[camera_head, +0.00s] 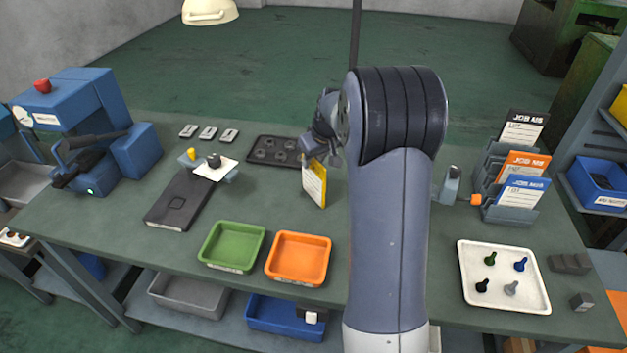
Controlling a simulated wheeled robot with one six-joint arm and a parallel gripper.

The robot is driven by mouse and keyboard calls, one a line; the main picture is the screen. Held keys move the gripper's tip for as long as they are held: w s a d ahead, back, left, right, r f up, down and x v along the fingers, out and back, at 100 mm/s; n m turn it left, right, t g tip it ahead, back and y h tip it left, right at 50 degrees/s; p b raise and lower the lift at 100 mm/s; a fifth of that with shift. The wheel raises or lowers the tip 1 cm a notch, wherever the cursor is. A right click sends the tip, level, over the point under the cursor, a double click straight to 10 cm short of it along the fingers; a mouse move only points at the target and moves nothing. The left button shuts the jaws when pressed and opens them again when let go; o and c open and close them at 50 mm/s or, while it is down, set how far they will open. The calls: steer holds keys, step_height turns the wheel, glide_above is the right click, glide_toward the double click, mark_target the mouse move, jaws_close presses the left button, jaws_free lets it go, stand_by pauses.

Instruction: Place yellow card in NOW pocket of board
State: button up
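A yellow-edged card (314,186) with a white printed face stands nearly upright, slightly tilted, above the middle of the bench. My gripper (323,160) is at the card's top edge and appears shut on it; my arm hides part of the gripper. Whether the card's lower edge touches the bench is hard to tell. No pocket marked NOW is readable. A grey-blue rack (511,214) at the right holds a black, an orange and a blue job card in stepped slots. A small stand with a white plate (215,168) sits left of the card.
A green tray (232,227) and an orange tray (299,238) lie at the front. A black tray (273,142) lies behind the card. A white tray (478,300) with several knobs is front right. A blue machine (75,95) is far left. My arm hides the bench centre-right.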

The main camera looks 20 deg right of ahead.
stand_by(0.3)
jaws_close()
stand_by(0.4)
